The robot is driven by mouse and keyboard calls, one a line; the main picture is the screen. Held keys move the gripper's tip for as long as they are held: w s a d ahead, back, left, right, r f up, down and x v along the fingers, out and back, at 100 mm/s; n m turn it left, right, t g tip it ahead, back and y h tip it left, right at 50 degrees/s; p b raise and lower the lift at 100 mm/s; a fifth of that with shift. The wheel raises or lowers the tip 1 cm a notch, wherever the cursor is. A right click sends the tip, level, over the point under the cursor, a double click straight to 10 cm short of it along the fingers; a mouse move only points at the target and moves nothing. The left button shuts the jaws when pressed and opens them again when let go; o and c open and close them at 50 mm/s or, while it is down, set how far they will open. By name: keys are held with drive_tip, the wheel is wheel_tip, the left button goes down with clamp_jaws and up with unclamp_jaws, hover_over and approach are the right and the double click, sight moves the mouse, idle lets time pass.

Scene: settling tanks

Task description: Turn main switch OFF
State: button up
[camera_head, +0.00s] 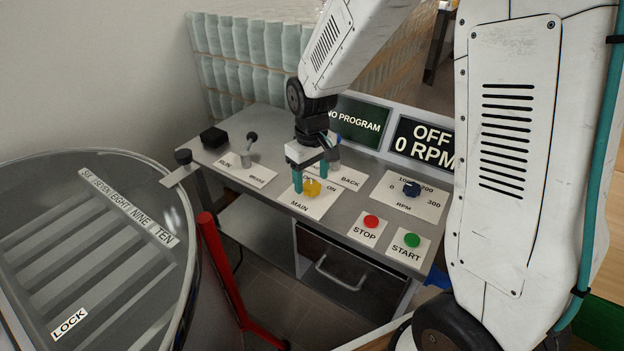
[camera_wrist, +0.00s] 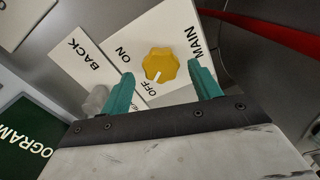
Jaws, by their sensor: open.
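The main switch is a yellow lobed knob (camera_head: 312,188) on a white plate marked MAIN, ON and OFF, on the grey console. In the wrist view the open fingers (camera_wrist: 162,75) stand on either side of the knob's near edge, with a gap between each finger and the knob. I cannot tell whether the fingertips reach the knob's height.
A lever (camera_head: 251,140) stands to the left. Screens read NO PROGRAM (camera_head: 358,119) and OFF 0 RPM (camera_head: 424,142). A round tank (camera_head: 178,300) is at front left.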

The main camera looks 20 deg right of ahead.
sight(313, 186)
wheel_tip(313, 186, up, 6)
drive_tip(key=shift+r, duration=0.15)
idle(0.5)
drive_tip(key=shift+s, duration=0.3)
drive_tip(key=s+d+r+m, duration=0.1)
drive_tip(key=s+r, duration=0.2)
drive_tip(key=s, duration=0.5)
drive_tip(key=s+d+r+m+t, duration=0.1)
drive_tip(key=s+r, duration=0.3)
drive_tip(key=s, duration=0.5)
drive_tip(key=s+d+r+m, duration=0.1)
drive_tip(key=s+r, duration=0.3)
drive_tip(key=s, duration=0.4)
drive_tip(key=shift+s+d+r+m, duration=0.15)
drive_tip(key=shift+s+r+m, duration=0.1)
drive_tip(key=shift+s+m, duration=0.1)
